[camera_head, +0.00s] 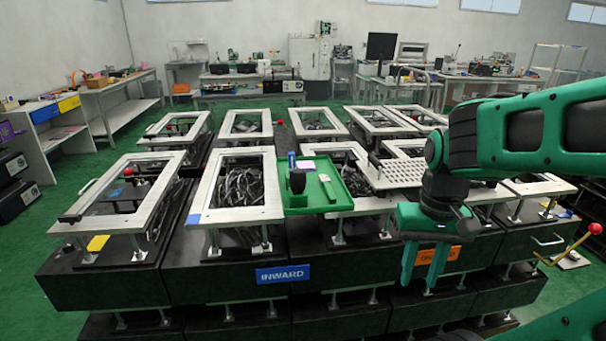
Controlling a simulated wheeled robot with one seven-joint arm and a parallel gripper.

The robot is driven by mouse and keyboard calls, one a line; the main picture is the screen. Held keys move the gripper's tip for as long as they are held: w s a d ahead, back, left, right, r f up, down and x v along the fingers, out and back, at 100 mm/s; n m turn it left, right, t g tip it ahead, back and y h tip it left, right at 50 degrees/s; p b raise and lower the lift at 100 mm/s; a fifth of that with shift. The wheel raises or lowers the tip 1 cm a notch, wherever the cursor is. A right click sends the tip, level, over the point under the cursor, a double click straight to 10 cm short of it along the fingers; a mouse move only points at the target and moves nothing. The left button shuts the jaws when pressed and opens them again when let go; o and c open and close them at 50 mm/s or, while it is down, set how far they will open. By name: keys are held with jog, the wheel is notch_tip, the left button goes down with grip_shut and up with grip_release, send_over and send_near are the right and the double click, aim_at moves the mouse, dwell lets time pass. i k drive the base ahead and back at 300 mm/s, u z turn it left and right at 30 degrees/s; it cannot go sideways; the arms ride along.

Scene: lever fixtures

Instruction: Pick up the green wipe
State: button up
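A green tray (347,203) lies on the metal frames in the middle of the near row. My gripper (419,279) hangs down to the right of the tray and nearer to me, in front of the black fixture side. Its two green fingers are apart, with nothing visible between them. It is clear of the tray.
A dark upright object (297,180) and a pale lilac piece (306,164) are also in the tray. A perforated metal plate (401,174) lies right of it. An open frame with cables (240,187) stands left. A red-knobbed lever (594,229) sticks out at far right.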

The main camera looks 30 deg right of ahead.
aim_at(307, 165)
jog(key=u, duration=0.35)
jog(key=i, duration=0.75)
jog(key=z, duration=0.95)
jog(key=i, duration=0.5)
